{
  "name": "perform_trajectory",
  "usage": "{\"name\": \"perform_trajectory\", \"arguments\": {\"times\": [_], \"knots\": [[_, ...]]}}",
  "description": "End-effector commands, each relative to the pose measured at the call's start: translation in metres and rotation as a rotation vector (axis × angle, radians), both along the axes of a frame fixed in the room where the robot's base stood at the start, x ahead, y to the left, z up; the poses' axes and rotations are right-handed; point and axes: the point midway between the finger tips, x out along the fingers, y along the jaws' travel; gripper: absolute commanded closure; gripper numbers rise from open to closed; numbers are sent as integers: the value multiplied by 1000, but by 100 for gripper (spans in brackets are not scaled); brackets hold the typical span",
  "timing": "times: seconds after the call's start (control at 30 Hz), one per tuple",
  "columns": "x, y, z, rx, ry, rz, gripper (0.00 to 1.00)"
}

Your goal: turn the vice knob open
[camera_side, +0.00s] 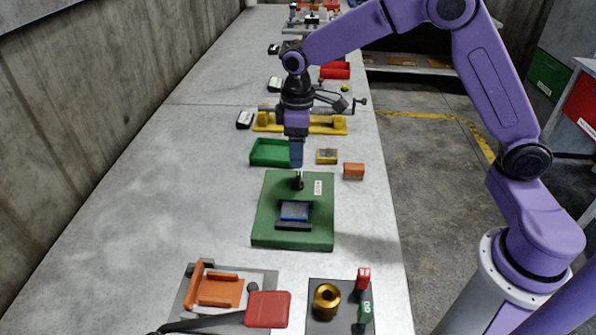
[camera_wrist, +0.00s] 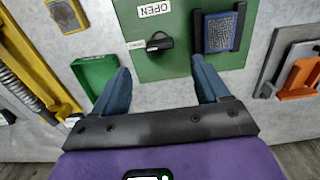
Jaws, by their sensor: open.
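The vice is a green board (camera_side: 265,225) on the table, with a black knob (camera_side: 298,182) near its far edge. In the wrist view the knob (camera_wrist: 160,42) has a lever-like grip, with a small white label left of it and a white "OPEN" label (camera_wrist: 153,9) above. A blue block (camera_side: 294,211) sits between the dark vice jaws. My gripper (camera_side: 296,163) points down just above the knob in the side view. In the wrist view its blue fingers (camera_wrist: 164,78) are wide apart and empty, and the knob lies ahead of the gap.
A yellow fixture (camera_side: 265,122) lies farther back. An orange fixture (camera_side: 220,291) and a brass part (camera_side: 326,298) are in front. Bare table lies left.

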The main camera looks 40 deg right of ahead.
Motion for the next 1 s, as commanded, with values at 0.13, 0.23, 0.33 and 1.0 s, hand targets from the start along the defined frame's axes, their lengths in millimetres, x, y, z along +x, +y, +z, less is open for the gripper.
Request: {"name": "perform_trajectory", "arguments": {"times": [0.13,0.23,0.33,1.0], "knots": [[-1,-1,-29,-2,4,-1,26],[-1,0,-46,-2,4,-1,26],[-1,-1,-60,-2,4,-1,26],[0,0,-78,1,-1,-1,68]]}}
